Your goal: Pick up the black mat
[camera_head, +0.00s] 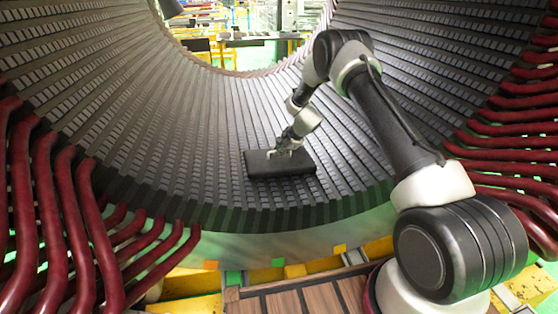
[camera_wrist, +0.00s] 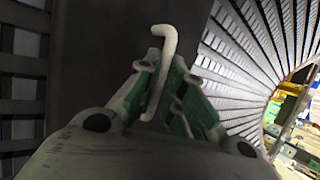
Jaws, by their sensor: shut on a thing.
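The black mat (camera_head: 280,167) is a dark padded rectangle on the slotted inner floor of the stator in the head view. A pale curved handle (camera_wrist: 162,60) stands on it and shows in the wrist view, with the mat's dark surface (camera_wrist: 105,45) behind. My gripper (camera_head: 284,150) is at the top of the mat. In the wrist view my gripper (camera_wrist: 168,95) has its green-padded fingers closed on either side of the handle. Whether the mat touches the floor all along its underside cannot be told.
The slotted stator wall (camera_head: 120,110) curves up on both sides. Dark red winding bars (camera_head: 60,210) stick out at the left and the right. A wooden platform (camera_head: 295,300) lies at the front below the stator's edge. The floor around the mat is clear.

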